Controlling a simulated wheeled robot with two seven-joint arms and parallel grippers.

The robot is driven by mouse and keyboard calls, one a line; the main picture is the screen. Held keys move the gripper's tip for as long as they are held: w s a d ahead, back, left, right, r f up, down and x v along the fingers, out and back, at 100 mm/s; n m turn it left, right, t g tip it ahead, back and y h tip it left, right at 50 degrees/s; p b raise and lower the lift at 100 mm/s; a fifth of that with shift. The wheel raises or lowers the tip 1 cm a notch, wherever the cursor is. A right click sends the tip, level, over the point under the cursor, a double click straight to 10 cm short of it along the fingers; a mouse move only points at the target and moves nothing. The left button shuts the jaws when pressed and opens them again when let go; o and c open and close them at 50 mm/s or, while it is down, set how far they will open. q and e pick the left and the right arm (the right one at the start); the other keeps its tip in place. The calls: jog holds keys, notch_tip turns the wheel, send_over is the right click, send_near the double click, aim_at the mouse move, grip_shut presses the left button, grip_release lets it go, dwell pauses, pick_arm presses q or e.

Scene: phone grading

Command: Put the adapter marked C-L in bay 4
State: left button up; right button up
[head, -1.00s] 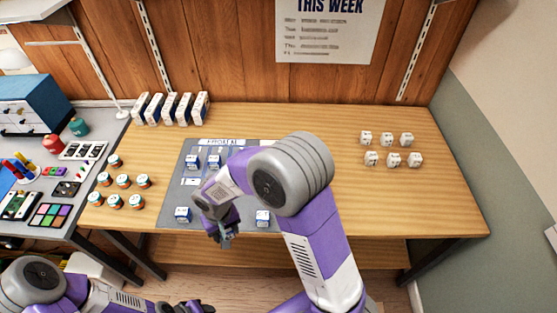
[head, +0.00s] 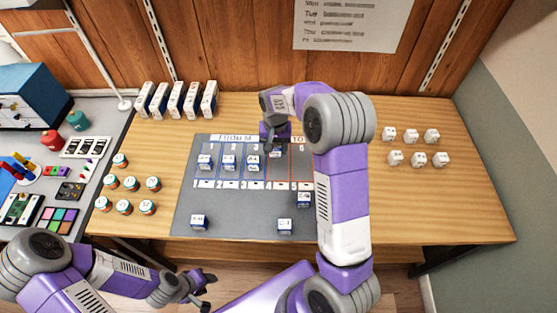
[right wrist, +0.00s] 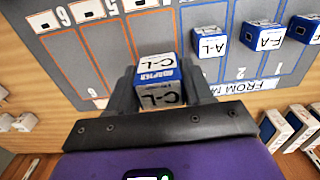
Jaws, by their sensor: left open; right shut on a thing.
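The C-L adapter (right wrist: 160,82), a blue and white block, sits between the fingers of my right gripper (right wrist: 160,95), which is shut on it. In the head view my right gripper (head: 275,143) is over the upper part of the grey mat (head: 225,204), at the fourth column. The adapter is mostly hidden there. Whether it touches the mat I cannot tell. The A-L adapter (right wrist: 208,43) stands beside it in the neighbouring column, with the F-A adapter (right wrist: 264,37) beyond. My left gripper (head: 205,290) is open and empty, low in front of the table.
Other adapters stand on the mat at front left (head: 198,222), front middle (head: 285,226) and right (head: 304,200). White cubes (head: 415,147) stand at right, round jars (head: 123,183) at left, and upright boxes (head: 180,100) behind.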

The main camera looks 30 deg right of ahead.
jog(key=b, duration=0.1)
send_over(278, 168)
notch_tip(278, 168, down, 6)
jog(key=shift+r, duration=0.1)
jog(key=shift+f+b, duration=0.5)
jog(key=shift+f, duration=1.5)
jog(key=shift+s, duration=0.1)
jog(key=shift+f, duration=0.2)
jog(key=o, duration=1)
jog(key=shift+r, duration=0.2)
notch_tip(278, 168, up, 12)
jog(key=shift+r+p, duration=0.1)
jog(key=shift+p, duration=1.05)
